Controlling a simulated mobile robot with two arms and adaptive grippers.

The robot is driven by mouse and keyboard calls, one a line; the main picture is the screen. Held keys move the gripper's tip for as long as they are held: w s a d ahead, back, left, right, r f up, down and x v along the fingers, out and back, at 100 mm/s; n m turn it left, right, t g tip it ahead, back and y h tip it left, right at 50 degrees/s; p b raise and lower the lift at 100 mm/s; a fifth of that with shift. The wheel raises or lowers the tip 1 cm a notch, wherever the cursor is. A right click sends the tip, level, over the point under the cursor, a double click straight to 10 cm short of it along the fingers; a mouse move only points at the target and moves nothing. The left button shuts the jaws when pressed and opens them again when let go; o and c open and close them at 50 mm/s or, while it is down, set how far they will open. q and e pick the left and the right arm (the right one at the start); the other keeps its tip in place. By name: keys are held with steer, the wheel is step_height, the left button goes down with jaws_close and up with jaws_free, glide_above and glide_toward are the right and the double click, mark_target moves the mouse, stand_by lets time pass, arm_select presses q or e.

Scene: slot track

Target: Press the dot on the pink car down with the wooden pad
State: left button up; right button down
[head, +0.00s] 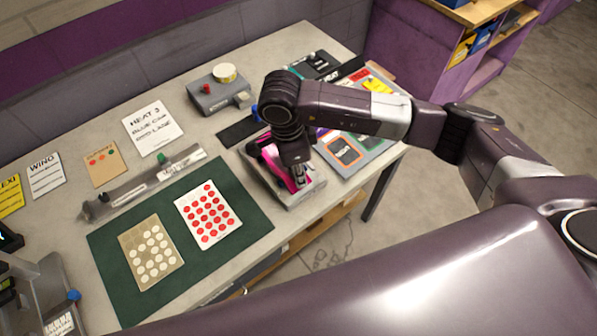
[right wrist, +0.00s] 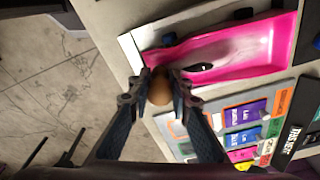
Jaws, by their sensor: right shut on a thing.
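The pink car (head: 282,172) sits in a light tray (head: 311,191) near the table's front right edge, partly hidden by my right arm. In the right wrist view the pink car (right wrist: 245,50) fills the upper right, with a small black oval mark on it. My right gripper (right wrist: 161,84) is shut on the brown, rounded wooden pad (right wrist: 160,93), at the car's near end. In the head view the right gripper (head: 299,178) points down over the car. I cannot tell whether the pad touches the car. No dot on the car is clearly visible. My left gripper is not in view.
A green mat (head: 110,246) holds a sheet of red dots (head: 209,213) and a brown card of white dots (head: 151,252). A grey device (head: 218,95) with a red button stands behind. A board of coloured labels (head: 345,155) lies right of the car. The table edge is close.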

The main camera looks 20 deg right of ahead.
steer(key=shift+s+f+b, duration=0.2)
steer(key=shift+f+b, duration=0.05)
steer(key=shift+b, duration=0.35)
stand_by(1.6)
steer(key=shift+w+r, duration=0.1)
steer(key=shift+w, duration=0.1)
stand_by(0.6)
steer(key=shift+b, duration=0.5)
stand_by(0.8)
stand_by(0.5)
steer(key=shift+r+p, duration=1.4)
steer(key=shift+r, duration=2.15)
